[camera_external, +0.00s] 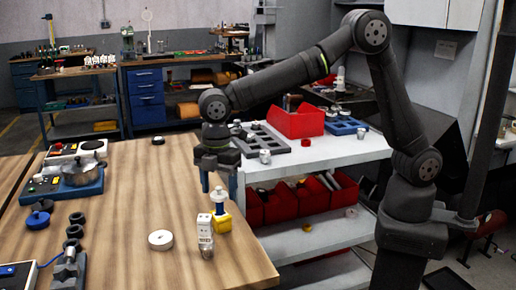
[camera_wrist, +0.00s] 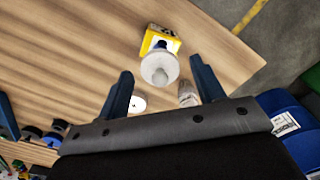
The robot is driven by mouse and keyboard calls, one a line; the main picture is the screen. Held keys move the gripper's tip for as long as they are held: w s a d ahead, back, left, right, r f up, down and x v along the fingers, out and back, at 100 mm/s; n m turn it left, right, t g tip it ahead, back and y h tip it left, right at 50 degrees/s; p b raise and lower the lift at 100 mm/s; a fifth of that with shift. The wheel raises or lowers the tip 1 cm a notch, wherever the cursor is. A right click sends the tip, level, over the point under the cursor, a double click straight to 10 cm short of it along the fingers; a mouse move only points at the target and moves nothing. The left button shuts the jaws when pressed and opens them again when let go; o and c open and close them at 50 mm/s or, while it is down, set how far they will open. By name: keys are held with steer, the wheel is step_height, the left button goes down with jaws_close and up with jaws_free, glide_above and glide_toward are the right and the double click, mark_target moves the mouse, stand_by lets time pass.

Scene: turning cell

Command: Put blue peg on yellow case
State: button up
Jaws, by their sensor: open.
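The yellow case (camera_external: 222,224) stands on the wooden table near its right edge. The blue peg (camera_external: 219,208), with a white flange and knob on top, stands upright on the case. In the wrist view the case (camera_wrist: 152,40) shows behind the peg's white flange (camera_wrist: 158,70), with a bit of blue beneath it. My gripper (camera_external: 219,182) is open and empty, its fingers pointing down above the peg. In the wrist view the fingertips (camera_wrist: 160,78) are apart on either side of the flange, with gaps. How deep the peg sits in the case is hidden.
A white-and-metal part (camera_external: 205,232) stands just left of the case, and a white disc (camera_external: 160,239) lies farther left. Black rings (camera_external: 75,231) and a blue knob piece (camera_external: 38,219) sit at the left. Red bins (camera_external: 296,122) stand on the shelf at right. The table's middle is clear.

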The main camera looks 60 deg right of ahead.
step_height(320, 180, up, 12)
steer(key=shift+f, duration=0.15)
stand_by(0.4)
step_height(320, 180, down, 13)
steer(key=shift+r, duration=2.45)
